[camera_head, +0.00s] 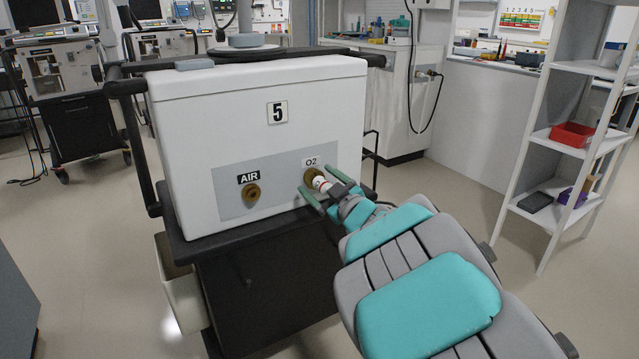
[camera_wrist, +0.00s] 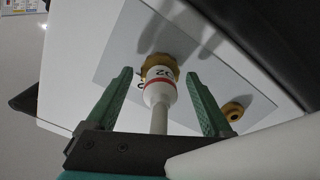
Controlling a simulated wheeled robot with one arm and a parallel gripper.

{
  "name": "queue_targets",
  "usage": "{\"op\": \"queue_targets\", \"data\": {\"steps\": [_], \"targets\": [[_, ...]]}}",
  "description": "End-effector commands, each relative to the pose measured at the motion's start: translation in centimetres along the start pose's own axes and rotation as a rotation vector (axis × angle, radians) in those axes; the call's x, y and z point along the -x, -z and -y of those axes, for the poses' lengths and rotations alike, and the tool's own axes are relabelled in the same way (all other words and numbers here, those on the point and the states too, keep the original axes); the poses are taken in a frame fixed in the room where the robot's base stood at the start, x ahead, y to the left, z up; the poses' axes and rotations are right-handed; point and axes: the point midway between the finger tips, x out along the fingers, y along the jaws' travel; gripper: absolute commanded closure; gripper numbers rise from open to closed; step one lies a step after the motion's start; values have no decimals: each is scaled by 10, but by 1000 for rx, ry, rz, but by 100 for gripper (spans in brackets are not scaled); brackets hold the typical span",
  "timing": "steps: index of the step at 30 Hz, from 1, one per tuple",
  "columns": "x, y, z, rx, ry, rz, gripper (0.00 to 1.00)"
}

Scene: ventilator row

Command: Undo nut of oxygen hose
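The ventilator (camera_head: 240,110), marked 5, has a grey panel with an AIR port and an O2 port. The brass nut (camera_head: 311,174) sits at the O2 port, partly covered by the white hose end. In the wrist view the brass nut (camera_wrist: 161,62) is behind the white hose end (camera_wrist: 160,88), which has a red ring and lettering. A pale hose (camera_wrist: 159,120) runs from it towards my wrist. My gripper (camera_head: 319,180) is open at the O2 port. In the wrist view its green fingers (camera_wrist: 157,76) stand either side of the hose end, with gaps.
The brass AIR fitting (camera_head: 251,194) is left of the O2 port; it also shows in the wrist view (camera_wrist: 234,112). A dark handle rail (camera_head: 130,85) flanks the ventilator. A shelf rack (camera_head: 577,67) stands at right, with a red bin (camera_head: 572,134).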

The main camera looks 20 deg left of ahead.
Motion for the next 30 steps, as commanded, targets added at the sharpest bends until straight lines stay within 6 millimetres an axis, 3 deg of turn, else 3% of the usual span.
{"op": "queue_targets", "data": {"steps": [13, 25, 30], "targets": [[8, -1, 0, 0, -1, 3, 11], [63, 0, -1, 1, -2, 2, 11], [78, 0, 0, 0, -1, 0, 11]]}}
